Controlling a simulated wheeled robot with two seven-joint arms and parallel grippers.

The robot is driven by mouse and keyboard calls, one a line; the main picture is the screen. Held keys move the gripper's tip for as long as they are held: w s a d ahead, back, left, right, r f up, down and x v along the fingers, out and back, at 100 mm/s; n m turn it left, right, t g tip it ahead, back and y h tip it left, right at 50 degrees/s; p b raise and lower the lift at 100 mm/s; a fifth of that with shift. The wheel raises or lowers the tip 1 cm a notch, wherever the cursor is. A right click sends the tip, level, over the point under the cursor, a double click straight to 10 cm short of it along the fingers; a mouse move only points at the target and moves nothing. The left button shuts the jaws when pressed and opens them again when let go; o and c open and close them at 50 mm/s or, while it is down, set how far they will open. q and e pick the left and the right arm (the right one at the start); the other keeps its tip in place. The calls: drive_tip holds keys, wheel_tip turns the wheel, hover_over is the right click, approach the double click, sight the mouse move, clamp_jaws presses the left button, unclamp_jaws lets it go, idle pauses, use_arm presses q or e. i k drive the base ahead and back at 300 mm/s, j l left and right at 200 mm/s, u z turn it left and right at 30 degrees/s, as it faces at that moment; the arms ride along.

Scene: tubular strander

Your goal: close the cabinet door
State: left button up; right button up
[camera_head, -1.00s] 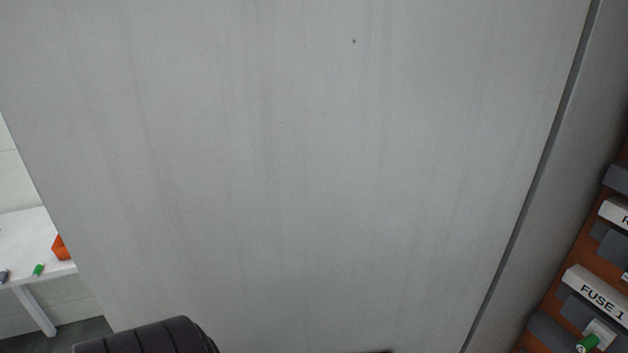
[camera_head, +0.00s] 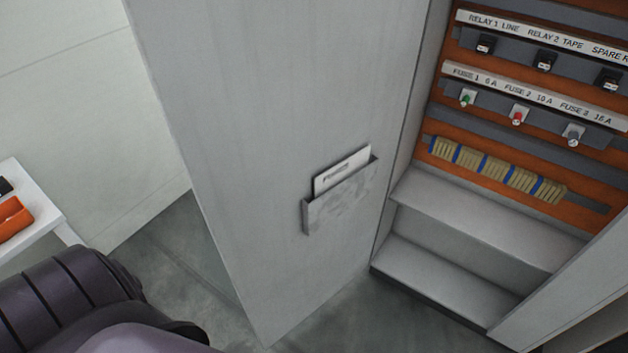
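The grey cabinet door (camera_head: 270,110) stands open and fills the middle of the head view. Its inner face is toward me, with a document pocket (camera_head: 345,197) holding a white card. The door's hinge side meets the open cabinet (camera_head: 490,220) on the right. Inside the cabinet are an orange back panel with labelled relays and fuses, and grey shelves below. Neither gripper is in view.
A white table (camera_head: 40,217) with an orange bin (camera_head: 12,218) stands at the left edge. Grey floor (camera_head: 185,250) shows between the table and the door. A pale wall (camera_head: 80,90) is behind. The cabinet's near side frame (camera_head: 570,290) is at the lower right.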

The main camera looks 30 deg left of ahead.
sight(257, 100)
drive_tip(key=k+j+z, duration=0.2)
drive_tip(key=j, duration=0.3)
drive_tip(key=k+j+z, duration=0.2)
drive_tip(key=j, duration=0.25)
drive_tip(key=k+j+z, duration=0.15)
drive_tip(key=k+j, duration=0.15)
drive_tip(key=i+j+z, duration=0.25)
drive_tip(key=j, duration=0.85)
drive_tip(key=j+z, duration=0.25)
drive_tip(key=j, duration=0.8)
